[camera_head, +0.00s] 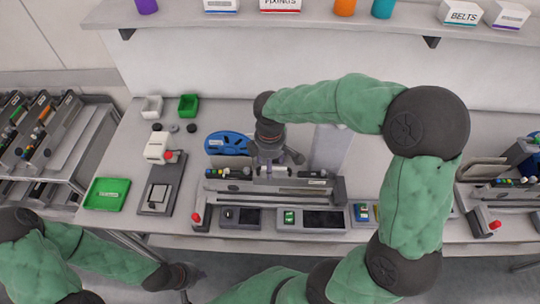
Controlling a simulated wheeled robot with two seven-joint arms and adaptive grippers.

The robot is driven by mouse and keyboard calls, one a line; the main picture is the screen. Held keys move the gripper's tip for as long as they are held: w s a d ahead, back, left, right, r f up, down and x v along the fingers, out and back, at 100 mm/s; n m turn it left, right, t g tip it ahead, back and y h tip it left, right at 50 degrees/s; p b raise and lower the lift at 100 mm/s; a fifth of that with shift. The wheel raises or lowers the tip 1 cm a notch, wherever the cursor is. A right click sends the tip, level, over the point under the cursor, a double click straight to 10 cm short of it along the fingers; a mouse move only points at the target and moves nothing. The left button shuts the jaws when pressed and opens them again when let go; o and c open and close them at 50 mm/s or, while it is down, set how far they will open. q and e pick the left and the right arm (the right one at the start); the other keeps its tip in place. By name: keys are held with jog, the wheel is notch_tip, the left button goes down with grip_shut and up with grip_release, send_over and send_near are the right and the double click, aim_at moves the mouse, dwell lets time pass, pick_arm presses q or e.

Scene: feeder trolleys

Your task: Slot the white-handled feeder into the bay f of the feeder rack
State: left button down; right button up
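On the bench in the middle lies a long grey feeder (320,190) with a white label, small coloured parts and a blue reel (228,143) behind its left end. My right gripper (275,160) points down over its middle, with pale parts just under it. The fingers are too small and overlapped to show a grip, and I cannot make out a white handle. A rack (88,150) at the left holds several slanted feeders; its bay letters are not readable. My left gripper (178,276) is low at the left, in front of the bench, away from the feeders; its fingers are unclear.
On the bench's left stand a green tray (105,194), small white and green bins, and a white-topped device (158,147) with a red knob. Another feeder assembly (500,195) is at the right. A shelf (300,17) with boxes and cylinders runs along the back.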

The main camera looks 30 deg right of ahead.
aim_at(263, 172)
notch_tip(263, 172, down, 8)
jog(key=shift+f+b, duration=0.1)
jog(key=shift+b, duration=0.7)
grip_shut()
jog(key=shift+w+a, duration=0.65)
jog(key=shift+a, duration=0.2)
grip_release()
notch_tip(263, 172, up, 12)
jog(key=shift+r, duration=0.1)
dwell(0.5)
